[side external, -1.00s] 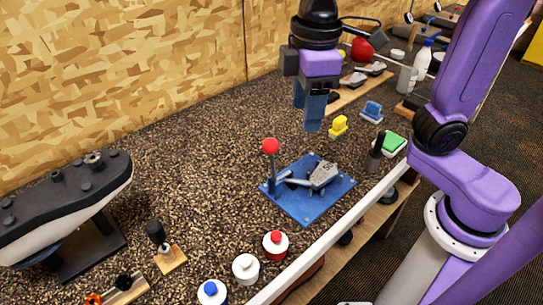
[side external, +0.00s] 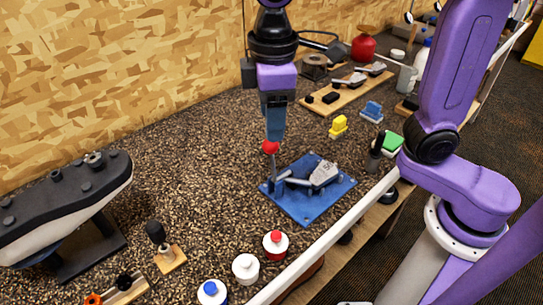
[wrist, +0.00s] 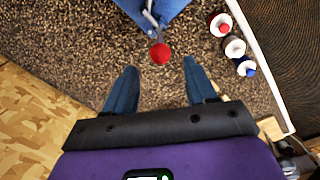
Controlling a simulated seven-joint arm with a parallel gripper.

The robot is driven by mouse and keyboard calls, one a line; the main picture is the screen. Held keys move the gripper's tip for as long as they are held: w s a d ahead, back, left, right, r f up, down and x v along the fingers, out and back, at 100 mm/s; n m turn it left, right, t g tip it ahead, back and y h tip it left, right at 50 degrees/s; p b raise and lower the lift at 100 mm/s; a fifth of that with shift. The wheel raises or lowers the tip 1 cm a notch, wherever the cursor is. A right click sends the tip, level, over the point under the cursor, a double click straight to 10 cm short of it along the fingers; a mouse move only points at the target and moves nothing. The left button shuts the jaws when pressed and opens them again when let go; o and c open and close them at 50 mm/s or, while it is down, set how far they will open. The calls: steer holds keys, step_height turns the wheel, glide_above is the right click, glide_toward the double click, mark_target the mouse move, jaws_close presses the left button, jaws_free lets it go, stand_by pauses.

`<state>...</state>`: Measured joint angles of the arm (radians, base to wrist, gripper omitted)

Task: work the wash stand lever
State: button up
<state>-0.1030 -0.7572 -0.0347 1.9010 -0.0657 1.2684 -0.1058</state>
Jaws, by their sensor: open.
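The wash stand is a blue base plate (side external: 312,205) with a grey metal mechanism (side external: 322,174) on it. Its lever stands up at the plate's left side and ends in a red ball knob (side external: 270,147). My gripper (side external: 274,138) points down right at the knob in the side view, its fingertips close to the ball's top. In the wrist view my gripper (wrist: 160,75) is open, with its two blue fingers wide apart. The red knob (wrist: 160,53) lies just beyond the fingertips, roughly centred between them. The blue plate (wrist: 152,12) is at the top edge.
White bottles with red (side external: 275,244), white (side external: 245,268) and blue (side external: 212,292) caps stand in front of the plate. A dark boat-shaped model (side external: 65,205) is at left. Speckled tabletop left of the lever is clear.

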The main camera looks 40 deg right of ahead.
mark_target(271, 158)
steer(key=f, duration=1)
steer(key=shift+w+d+f, duration=0.2)
steer(key=shift+w+f, duration=0.1)
jaws_close()
